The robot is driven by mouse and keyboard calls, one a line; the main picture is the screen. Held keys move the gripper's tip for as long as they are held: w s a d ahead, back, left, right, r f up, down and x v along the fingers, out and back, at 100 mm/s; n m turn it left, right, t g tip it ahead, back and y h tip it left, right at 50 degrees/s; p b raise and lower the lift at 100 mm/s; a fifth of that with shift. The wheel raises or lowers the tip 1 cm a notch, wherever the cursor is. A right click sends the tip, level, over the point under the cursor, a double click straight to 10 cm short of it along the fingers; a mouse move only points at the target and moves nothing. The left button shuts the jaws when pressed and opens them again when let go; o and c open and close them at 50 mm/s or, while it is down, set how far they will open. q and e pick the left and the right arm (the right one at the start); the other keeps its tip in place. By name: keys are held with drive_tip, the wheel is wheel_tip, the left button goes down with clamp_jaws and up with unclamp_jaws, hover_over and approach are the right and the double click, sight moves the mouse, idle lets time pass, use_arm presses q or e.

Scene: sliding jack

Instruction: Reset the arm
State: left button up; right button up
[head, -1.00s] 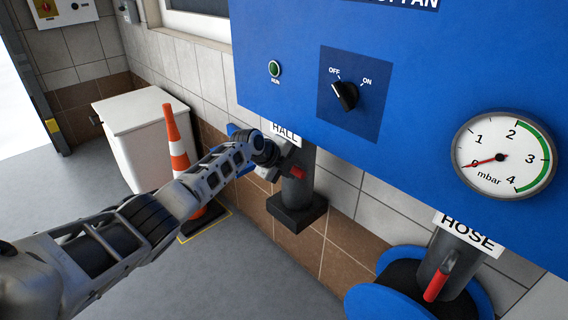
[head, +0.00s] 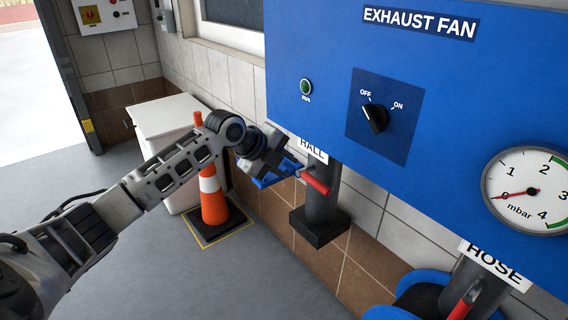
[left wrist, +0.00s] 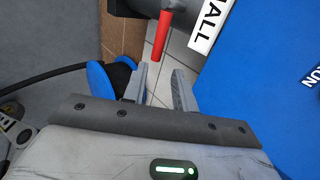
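My left gripper (head: 288,170) is in the middle of the head view, just left of the red valve handle (head: 315,182) under the HALL label (head: 313,149). In the left wrist view its two fingers (left wrist: 161,84) stand apart with nothing between them. The red handle (left wrist: 162,36) shows beyond the fingertips there, apart from them. The handle sits on a dark vertical pipe (head: 322,205). My left arm reaches in from the left of the head view. My right gripper is not in view.
A blue EXHAUST FAN panel (head: 450,90) with an OFF/ON knob (head: 375,118) and a gauge (head: 528,190) overhangs on the right. The HOSE valve's red handle (head: 461,308) is lower right. An orange cone (head: 213,205) and white cabinet (head: 160,125) stand left. Floor at front is clear.

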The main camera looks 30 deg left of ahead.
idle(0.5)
use_arm(q)
drive_tip(key=s+d+f+n+h, duration=0.1)
drive_tip(key=s+d+f+n, duration=0.8)
drive_tip(key=s+d+f, duration=0.55)
drive_tip(key=s+d+f+n+t, duration=0.1)
drive_tip(key=s+d+n, duration=0.1)
drive_tip(key=s+n, duration=0.3)
drive_tip(key=s+d+f+n+t, duration=0.1)
drive_tip(key=s+d+n, duration=0.1)
drive_tip(key=s+n, duration=0.4)
drive_tip(key=shift+s+d+f+y, duration=0.25)
drive_tip(key=shift+s+f+y, duration=0.15)
drive_tip(key=shift+s, duration=0.4)
